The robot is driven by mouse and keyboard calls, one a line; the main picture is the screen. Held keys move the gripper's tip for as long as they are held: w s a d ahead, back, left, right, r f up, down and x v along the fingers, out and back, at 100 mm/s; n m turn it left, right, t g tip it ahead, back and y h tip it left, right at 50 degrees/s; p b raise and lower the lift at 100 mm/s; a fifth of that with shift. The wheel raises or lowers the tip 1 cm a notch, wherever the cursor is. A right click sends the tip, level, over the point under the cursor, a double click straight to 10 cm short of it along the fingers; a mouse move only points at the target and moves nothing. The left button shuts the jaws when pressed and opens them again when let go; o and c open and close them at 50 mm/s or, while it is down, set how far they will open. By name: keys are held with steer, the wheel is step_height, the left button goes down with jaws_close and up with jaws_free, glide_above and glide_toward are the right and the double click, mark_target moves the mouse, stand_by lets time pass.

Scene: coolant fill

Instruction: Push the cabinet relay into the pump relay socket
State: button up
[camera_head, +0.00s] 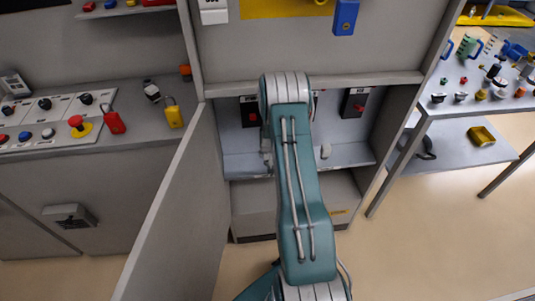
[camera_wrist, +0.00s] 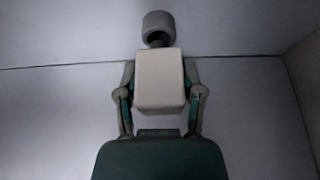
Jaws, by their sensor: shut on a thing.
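In the wrist view a pale, box-shaped block, which looks like the relay (camera_wrist: 160,80), sits between the two fingers of my gripper (camera_wrist: 159,72). The fingers are closed on its left and right sides. In the head view my teal arm reaches into the open cabinet (camera_head: 305,86) and hides the gripper and the relay. I cannot make out the pump relay socket in either view. I cannot tell whether the relay touches anything beyond the fingers.
A grey round knob (camera_wrist: 158,24) on a dark neck stands just beyond the relay. Inside the cabinet are a dark switch with a red part (camera_head: 354,103) and a small pale knob (camera_head: 325,151). The open cabinet door (camera_head: 182,215) stands left of my arm; a tool table (camera_head: 470,105) is at right.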

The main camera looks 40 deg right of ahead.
steer(key=shift+f, duration=0.8)
steer(key=o, duration=1.2)
steer(key=v, duration=1.1)
steer(key=shift+s+a+r, duration=0.1)
steer(key=shift+r, duration=0.2)
steer(key=shift+c, duration=0.2)
